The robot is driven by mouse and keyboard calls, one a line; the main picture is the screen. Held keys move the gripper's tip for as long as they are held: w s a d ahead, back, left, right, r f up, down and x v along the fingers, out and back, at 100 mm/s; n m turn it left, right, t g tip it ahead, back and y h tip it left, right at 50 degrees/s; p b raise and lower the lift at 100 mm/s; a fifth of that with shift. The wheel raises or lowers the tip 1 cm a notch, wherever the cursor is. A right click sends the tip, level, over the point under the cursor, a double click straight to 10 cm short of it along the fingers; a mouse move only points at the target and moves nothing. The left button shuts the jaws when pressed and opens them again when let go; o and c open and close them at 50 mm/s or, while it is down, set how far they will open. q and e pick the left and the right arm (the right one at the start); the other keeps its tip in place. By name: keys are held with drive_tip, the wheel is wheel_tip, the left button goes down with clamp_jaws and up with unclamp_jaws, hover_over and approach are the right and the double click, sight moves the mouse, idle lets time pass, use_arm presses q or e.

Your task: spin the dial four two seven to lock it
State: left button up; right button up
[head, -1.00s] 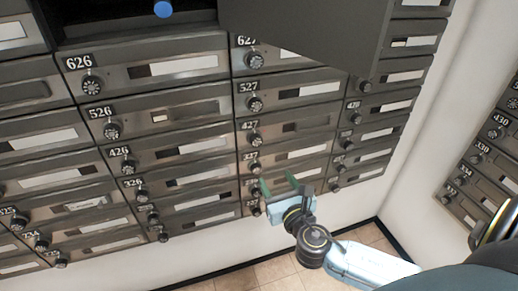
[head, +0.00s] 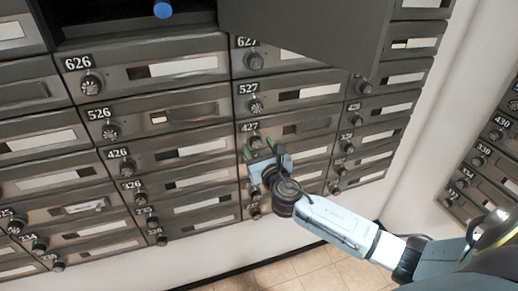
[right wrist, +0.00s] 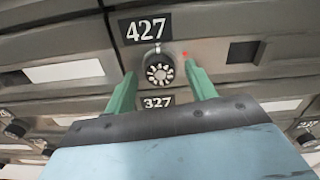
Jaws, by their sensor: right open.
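The dial (right wrist: 160,72) of mailbox 427 is a round black knob with a pale numbered face, just below the 427 label (right wrist: 146,30) in the right wrist view. In the head view the same dial (head: 255,142) sits under its 427 label, near my right gripper. My right gripper (right wrist: 160,85) is open, with one green finger on each side of the dial in the picture; I cannot tell whether they touch it. In the head view my right gripper (head: 260,150) is in front of the mailbox wall at that dial. My left gripper is not in view.
Other dials, such as 527 (head: 256,105), surround box 427. A side bank of mailboxes (head: 485,150) stands at the right.

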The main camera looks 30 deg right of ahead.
drive_tip(key=shift+w, duration=0.15)
drive_tip(key=shift+c, duration=0.4)
drive_tip(key=c, duration=0.9)
drive_tip(key=shift+m, duration=0.3)
